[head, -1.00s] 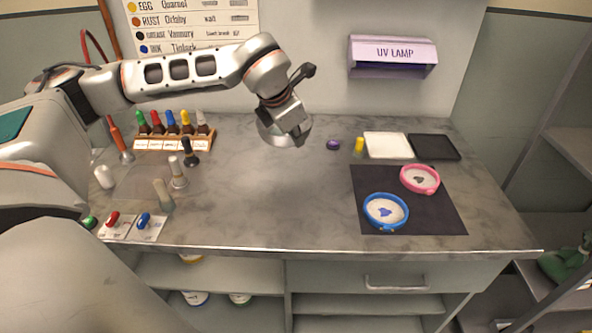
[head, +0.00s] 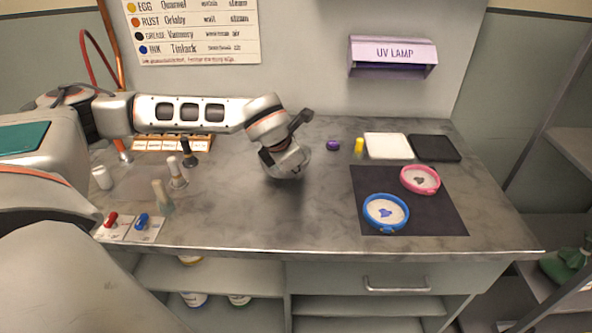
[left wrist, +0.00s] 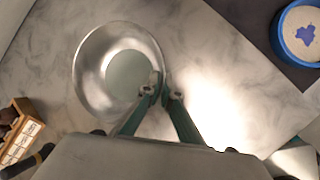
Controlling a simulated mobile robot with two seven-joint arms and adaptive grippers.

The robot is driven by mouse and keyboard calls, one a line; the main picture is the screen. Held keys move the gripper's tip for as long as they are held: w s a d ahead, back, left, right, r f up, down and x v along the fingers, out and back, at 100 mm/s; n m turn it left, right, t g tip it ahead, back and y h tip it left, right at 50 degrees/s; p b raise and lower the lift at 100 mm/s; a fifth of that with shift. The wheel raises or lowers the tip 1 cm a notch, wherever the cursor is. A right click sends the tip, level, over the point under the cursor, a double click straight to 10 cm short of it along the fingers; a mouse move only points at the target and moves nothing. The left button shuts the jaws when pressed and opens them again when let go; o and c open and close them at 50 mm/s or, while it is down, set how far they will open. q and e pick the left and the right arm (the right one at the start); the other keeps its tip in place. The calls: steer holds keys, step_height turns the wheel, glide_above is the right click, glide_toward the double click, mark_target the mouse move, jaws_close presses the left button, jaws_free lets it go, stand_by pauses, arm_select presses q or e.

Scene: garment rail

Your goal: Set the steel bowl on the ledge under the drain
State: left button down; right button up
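The steel bowl (head: 287,163) is over the left-middle part of the grey marbled worktop, under my left gripper (head: 281,152). In the left wrist view the bowl (left wrist: 92,70) is open side up, and my left gripper (left wrist: 162,92) has one finger inside its rim and the other outside. The fingers look shut on the rim, with a narrow space between the tips. I cannot tell whether the bowl's base touches the worktop. No drain or ledge under one can be made out. My right gripper is not in view.
The worktop (head: 310,220) is clear in front of the bowl. A dark mat (head: 440,217) with a blue ring dish (head: 385,212) and pink ring dish (head: 420,180) lies right. Stamps and droppers (head: 178,175) stand left. A purple UV lamp (head: 393,55) hangs on the wall.

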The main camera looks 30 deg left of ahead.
arm_select(q)
steer(key=c, duration=2.7)
jaws_free()
steer(key=shift+f, duration=0.15)
steer(key=o, duration=0.4)
